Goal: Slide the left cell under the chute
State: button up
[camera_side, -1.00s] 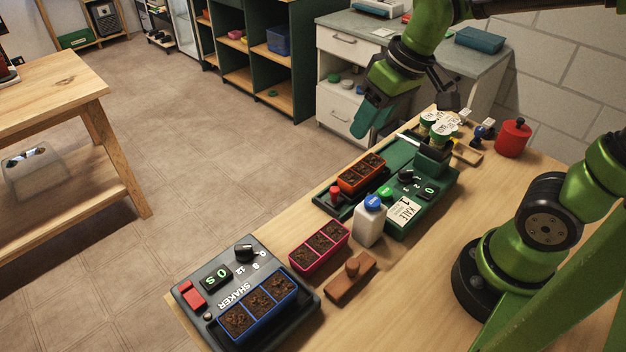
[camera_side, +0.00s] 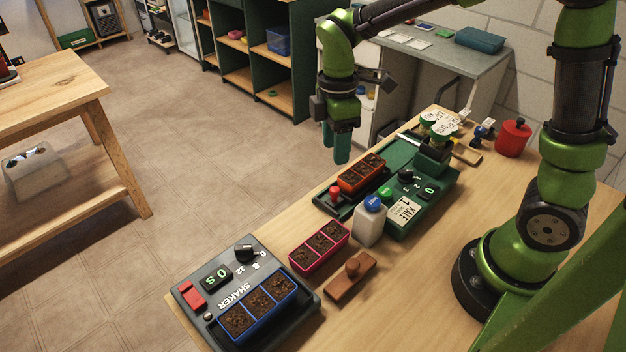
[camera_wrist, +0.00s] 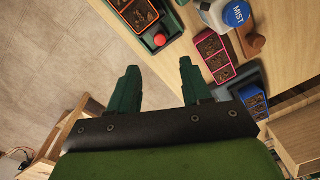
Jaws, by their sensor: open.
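An orange tray (camera_side: 361,174) of soil-filled cells sits on the green seeding machine (camera_side: 416,192), left of its chute block (camera_side: 433,158). I cannot tell which cell the task calls left. The orange tray also shows at the top of the wrist view (camera_wrist: 137,14). My gripper (camera_side: 337,158) points down, open and empty, beyond the table's far edge in the side view, above and behind the orange tray. In the wrist view my fingers (camera_wrist: 160,88) are apart with floor and table edge between them.
A red button (camera_side: 335,192) stands beside the orange tray. A white bottle (camera_side: 370,224), a pink tray (camera_side: 320,246), a wooden block (camera_side: 351,278) and a shaker with a blue tray (camera_side: 258,304) stand nearer. A red canister (camera_side: 513,138) is at the right.

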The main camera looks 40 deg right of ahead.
aim_at(334, 189)
jog(key=f, duration=1)
jog(key=shift+s+a+f, duration=0.1)
jog(key=shift+s+f, duration=0.1)
jog(key=shift+f, duration=0.05)
grip_shut()
